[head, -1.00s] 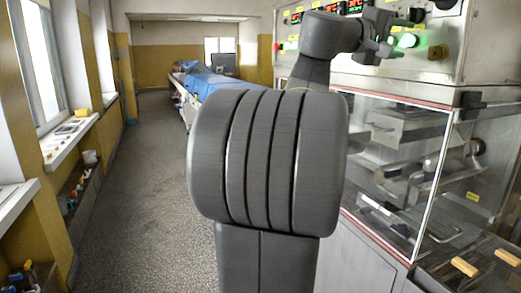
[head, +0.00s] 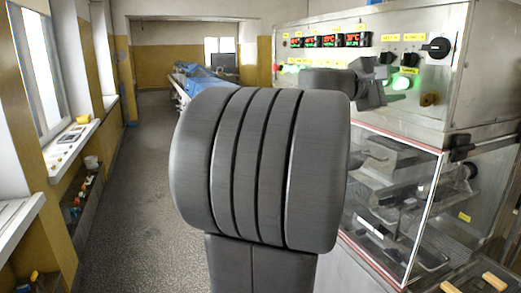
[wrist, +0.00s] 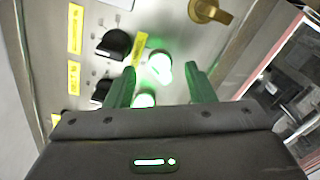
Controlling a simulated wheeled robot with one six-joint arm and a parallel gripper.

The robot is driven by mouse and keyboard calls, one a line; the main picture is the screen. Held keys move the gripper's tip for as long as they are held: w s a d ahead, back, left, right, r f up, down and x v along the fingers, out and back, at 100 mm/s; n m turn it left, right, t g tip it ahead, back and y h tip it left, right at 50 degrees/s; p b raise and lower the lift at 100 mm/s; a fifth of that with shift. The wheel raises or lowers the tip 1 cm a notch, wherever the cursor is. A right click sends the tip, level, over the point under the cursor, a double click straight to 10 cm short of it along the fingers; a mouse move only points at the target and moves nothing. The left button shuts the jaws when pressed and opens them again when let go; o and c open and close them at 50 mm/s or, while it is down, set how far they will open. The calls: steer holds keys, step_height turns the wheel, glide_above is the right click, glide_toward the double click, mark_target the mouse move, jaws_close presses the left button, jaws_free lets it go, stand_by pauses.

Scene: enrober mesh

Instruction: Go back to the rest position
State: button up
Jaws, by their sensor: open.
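My gripper (head: 372,82) is in front of the lower part of the control panel (head: 345,55), just left of the lit green button. In the wrist view its two fingers (wrist: 160,88) are apart with nothing held between them. Beyond the fingers, the panel shows a lit green button (wrist: 160,66), black knobs (wrist: 114,44), yellow labels (wrist: 75,28) and a brass-coloured knob (wrist: 209,10). My own large grey arm link fills the middle of the head view and hides part of the machine.
A glass-fronted cabinet (head: 385,190) stands below the panel, with wooden-handled items (head: 495,280) at the bottom right. A long floor aisle (head: 135,200) runs on the left beside windowsills and a wall shelf (head: 88,200). A blue-covered conveyor (head: 200,80) stands at the back.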

steer(key=shift+r+n+p, duration=0.2)
steer(key=shift+n+p, duration=0.3)
steer(key=shift+p, duration=0.1)
steer(key=shift+s+a+f+b, duration=0.15)
steer(key=shift+a+f+b, duration=0.15)
steer(key=shift+a+b, duration=0.15)
steer(key=shift+s+a+r, duration=0.1)
steer(key=shift+s+a, duration=0.2)
steer(key=shift+a, duration=0.3)
